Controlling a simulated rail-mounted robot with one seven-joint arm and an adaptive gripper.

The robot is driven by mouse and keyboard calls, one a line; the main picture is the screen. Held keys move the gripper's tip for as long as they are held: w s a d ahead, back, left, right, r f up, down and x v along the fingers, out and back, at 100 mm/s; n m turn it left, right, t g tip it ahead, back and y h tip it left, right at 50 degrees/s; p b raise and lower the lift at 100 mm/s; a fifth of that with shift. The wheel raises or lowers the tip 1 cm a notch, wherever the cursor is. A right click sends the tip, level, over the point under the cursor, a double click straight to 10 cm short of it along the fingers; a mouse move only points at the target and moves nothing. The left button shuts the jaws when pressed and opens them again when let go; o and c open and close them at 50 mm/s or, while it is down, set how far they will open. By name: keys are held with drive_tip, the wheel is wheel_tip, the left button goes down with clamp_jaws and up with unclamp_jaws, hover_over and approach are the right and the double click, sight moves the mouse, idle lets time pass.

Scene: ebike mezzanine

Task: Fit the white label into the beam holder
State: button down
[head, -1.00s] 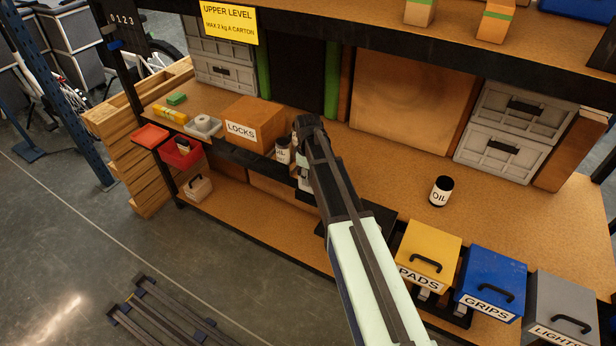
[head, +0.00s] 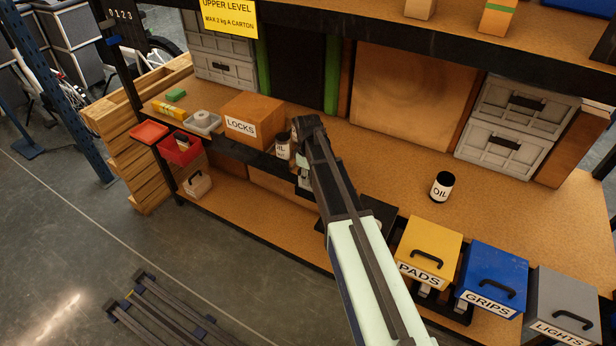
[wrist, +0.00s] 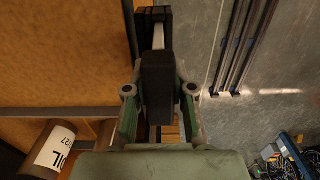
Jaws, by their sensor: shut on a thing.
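My gripper (wrist: 158,92) points down at the front edge of the bench in the wrist view, its two fingers closed in from either side around a dark block. A pale strip, seemingly the white label (wrist: 158,37), shows edge-on just beyond that block and is mostly hidden. In the head view my arm covers the fingertips, just right of the LOCKS box, at the dark front beam (head: 232,150) of the bench. The beam holder cannot be made out clearly. I cannot tell whether the label touches it.
An OIL can (head: 283,146) stands close left of my gripper, near the LOCKS box (head: 253,121). Another OIL can (head: 441,186) stands on the open bench top (head: 385,150). PADS (head: 428,249), GRIPS (head: 491,277) and LIGHTS (head: 566,304) bins line the front right.

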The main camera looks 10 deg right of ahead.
drive_tip(key=shift+f+b, duration=0.45)
drive_tip(key=shift+f, duration=0.6)
drive_tip(key=c, duration=0.9)
unclamp_jaws()
wheel_tip(320, 180, up, 12)
